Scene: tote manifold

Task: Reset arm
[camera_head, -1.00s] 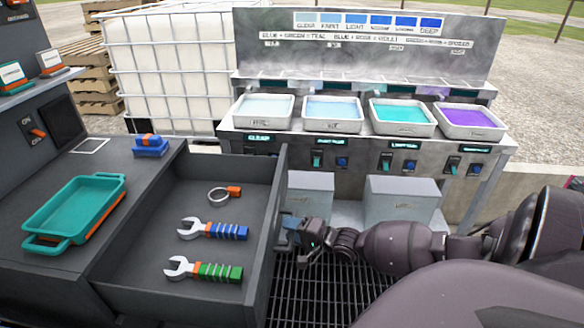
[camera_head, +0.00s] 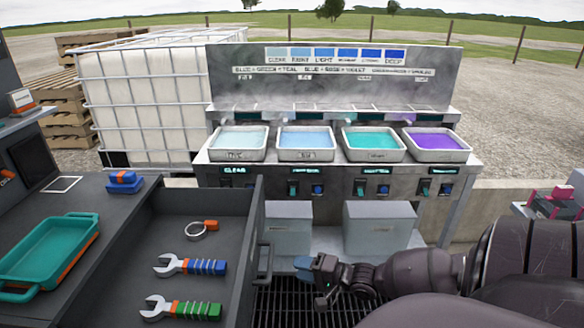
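My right arm comes in from the lower right. Its gripper (camera_head: 318,268) is beside the open drawer, just right of the drawer handle (camera_head: 265,262), and appears apart from it. The fingers are small and dark, with a blue-grey part at the tip, so I cannot tell whether they are open or shut. My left arm and gripper are not in view.
The open drawer (camera_head: 243,235) holds a blue wrench (camera_head: 192,266), a green wrench (camera_head: 180,308) and a ring clamp (camera_head: 203,229). A teal tray (camera_head: 48,252) lies on the counter. Trays of coloured liquid stand on the manifold bench (camera_head: 330,172). Grey boxes (camera_head: 379,228) sit below.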

